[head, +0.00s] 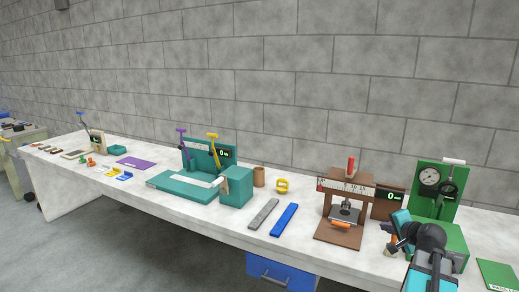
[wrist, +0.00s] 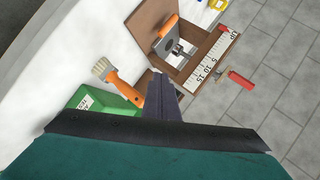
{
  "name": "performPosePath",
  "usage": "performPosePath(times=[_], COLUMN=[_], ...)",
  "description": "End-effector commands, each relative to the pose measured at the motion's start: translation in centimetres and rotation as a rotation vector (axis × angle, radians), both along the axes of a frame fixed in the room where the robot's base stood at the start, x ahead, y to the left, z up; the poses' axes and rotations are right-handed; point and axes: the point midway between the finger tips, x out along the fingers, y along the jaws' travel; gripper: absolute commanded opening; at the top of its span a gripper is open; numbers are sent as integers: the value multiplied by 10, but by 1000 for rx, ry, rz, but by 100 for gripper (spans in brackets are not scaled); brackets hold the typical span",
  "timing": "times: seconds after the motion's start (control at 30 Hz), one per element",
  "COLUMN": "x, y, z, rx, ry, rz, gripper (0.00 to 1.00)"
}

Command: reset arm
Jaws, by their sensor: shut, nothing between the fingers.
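My gripper (head: 391,247) shows in the head view at the lower right, at the end of my teal and black arm. It is over the bench's front part, between a brown press frame (head: 325,230) and a green gauge stand (head: 447,240). In the wrist view its dark fingers (wrist: 164,92) are together with nothing between them. The brown press frame (wrist: 147,22) lies beyond the fingertips, with a scale strip and a red handle. My arm hides part of the green stand in the head view.
A brush with an orange handle (wrist: 125,90) and a green box (wrist: 100,106) lie left of the fingers. A blue bar (head: 285,219), a grey bar (head: 264,214) and a teal machine (head: 237,188) stand farther left. A green labelled card (head: 497,274) lies at the right.

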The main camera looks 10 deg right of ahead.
Motion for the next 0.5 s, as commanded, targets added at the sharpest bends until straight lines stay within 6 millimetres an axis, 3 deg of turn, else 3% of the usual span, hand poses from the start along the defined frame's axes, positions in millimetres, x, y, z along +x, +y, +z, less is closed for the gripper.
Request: performPosePath(times=[0.03,0.2,0.5], x=[10,30,45], y=[20,79,184], z=[-15,-62,-140], rx=[-7,-42,-120], ry=[34,150,346], rz=[43,177,426], gripper=[0,0,0])
